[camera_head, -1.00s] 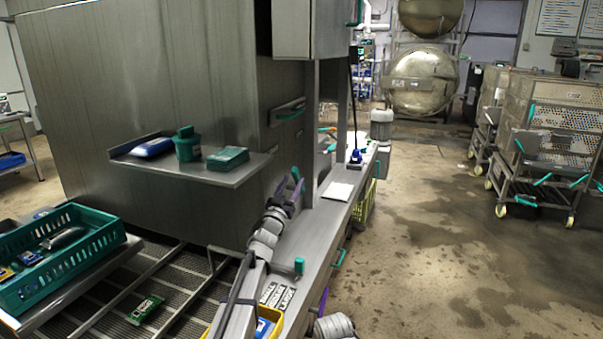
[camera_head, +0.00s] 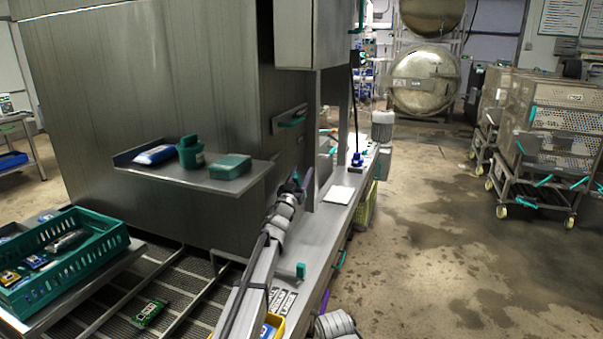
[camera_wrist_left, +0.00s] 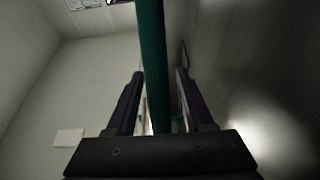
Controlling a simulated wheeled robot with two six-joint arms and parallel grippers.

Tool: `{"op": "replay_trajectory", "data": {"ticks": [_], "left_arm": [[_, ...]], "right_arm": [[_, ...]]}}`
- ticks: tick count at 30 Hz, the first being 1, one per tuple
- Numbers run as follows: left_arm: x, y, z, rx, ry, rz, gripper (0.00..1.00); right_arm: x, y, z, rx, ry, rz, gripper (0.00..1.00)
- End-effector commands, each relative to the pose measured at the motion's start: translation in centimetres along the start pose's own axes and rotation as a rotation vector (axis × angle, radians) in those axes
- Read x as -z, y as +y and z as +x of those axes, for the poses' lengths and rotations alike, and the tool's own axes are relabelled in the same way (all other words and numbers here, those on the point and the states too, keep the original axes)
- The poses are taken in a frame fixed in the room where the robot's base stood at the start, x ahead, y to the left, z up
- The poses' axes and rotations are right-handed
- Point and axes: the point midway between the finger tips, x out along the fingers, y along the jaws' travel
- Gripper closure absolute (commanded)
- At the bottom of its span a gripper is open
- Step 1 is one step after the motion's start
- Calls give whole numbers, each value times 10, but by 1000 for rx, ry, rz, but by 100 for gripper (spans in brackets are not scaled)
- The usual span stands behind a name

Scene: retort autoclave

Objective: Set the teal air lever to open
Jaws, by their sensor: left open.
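A teal bar (camera_wrist_left: 153,65) runs from the top of the left wrist view down between the two dark fingers of my left gripper (camera_wrist_left: 160,100). The fingers stand apart with gaps on both sides of the bar, so it is not clamped. In the head view my left gripper (camera_head: 301,184) is beside the steel cabinet, above the narrow bench. It is small there, and I cannot make out the lever's setting. Only a grey part of what seems to be my right arm shows at the bottom edge; its jaws cannot be made out.
A teal crate (camera_head: 75,272) stands lower left.

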Motion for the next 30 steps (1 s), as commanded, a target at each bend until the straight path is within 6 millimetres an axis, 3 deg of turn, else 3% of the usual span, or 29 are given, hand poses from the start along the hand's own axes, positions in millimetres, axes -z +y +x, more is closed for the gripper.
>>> {"op": "replay_trajectory", "data": {"ticks": [2,15,30], "left_arm": [[0,0,0,0,0,0,50],[0,0,0,0,0,0,99],[0,0,0,0,0,0,100]], "right_arm": [[0,0,0,0,0,0,0],[0,0,0,0,0,0,0],[0,0,0,0,0,0,0]]}}
